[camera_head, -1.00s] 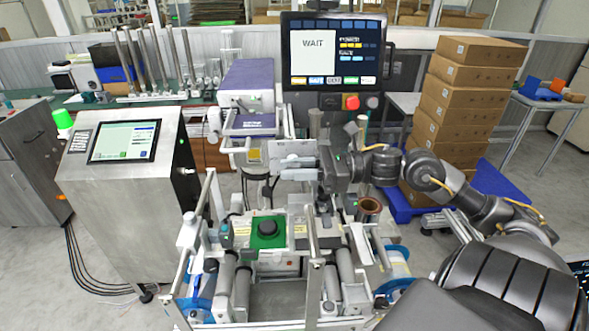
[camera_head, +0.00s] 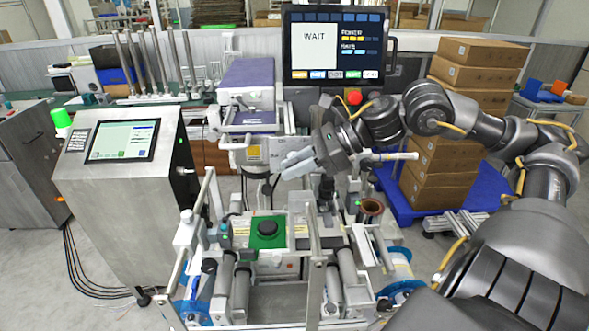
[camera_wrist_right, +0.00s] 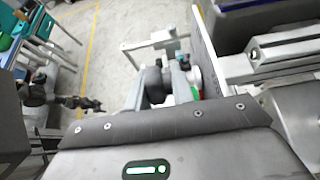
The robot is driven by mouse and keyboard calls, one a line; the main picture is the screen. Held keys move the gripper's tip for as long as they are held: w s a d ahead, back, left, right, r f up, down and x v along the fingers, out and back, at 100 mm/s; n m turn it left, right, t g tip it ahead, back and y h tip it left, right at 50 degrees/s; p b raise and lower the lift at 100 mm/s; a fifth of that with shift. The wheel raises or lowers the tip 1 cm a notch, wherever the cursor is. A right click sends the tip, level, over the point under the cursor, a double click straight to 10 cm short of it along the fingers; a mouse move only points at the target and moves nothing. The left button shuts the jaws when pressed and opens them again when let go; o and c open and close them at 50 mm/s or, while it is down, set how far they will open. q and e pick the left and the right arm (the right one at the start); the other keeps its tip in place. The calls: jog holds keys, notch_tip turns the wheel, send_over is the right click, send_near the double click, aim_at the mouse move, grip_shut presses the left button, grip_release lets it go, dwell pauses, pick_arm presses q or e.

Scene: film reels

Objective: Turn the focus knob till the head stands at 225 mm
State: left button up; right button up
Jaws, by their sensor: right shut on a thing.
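My right gripper (camera_head: 292,162) points left in front of the printer head stand in the head view, its pale fingers tilted. In the right wrist view the gripper (camera_wrist_right: 164,88) is shut on a dark round knob (camera_wrist_right: 153,84), which looks like the focus knob. The fingers hide the knob in the head view. The head unit (camera_head: 250,75), a pale box with a purple top, stands behind and left of the gripper. I cannot read a height in mm. My left gripper is not in view.
A monitor (camera_head: 334,45) reading WAIT stands behind the gripper, with a red button (camera_head: 354,97) below it. The steel cabinet (camera_head: 120,205) with a screen is at the left. Rollers (camera_head: 345,270) and a green plate (camera_head: 267,233) lie below. Stacked cartons (camera_head: 450,130) stand right.

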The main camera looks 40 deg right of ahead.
jog(key=g+h+b, duration=0.2)
jog(key=h, duration=0.1)
jog(key=shift+a+g+h, duration=0.15)
jog(key=shift+g+h, duration=0.15)
jog(key=shift+w+r+g+h, duration=0.1)
jog(key=shift+g+h, duration=0.7)
jog(key=shift+h, duration=0.2)
jog(key=shift+a+r+g+h+p, duration=0.1)
jog(key=shift+g+h+p, duration=0.1)
jog(key=shift+g+h, duration=0.2)
jog(key=shift+r+g+h+p, duration=0.15)
jog(key=shift+g+h, duration=0.15)
jog(key=shift+h, duration=0.2)
jog(key=shift+f+g+h+p, duration=0.15)
jog(key=shift+g+h+p, duration=0.65)
jog(key=shift+h+p, duration=0.3)
jog(key=shift+f, duration=0.1)
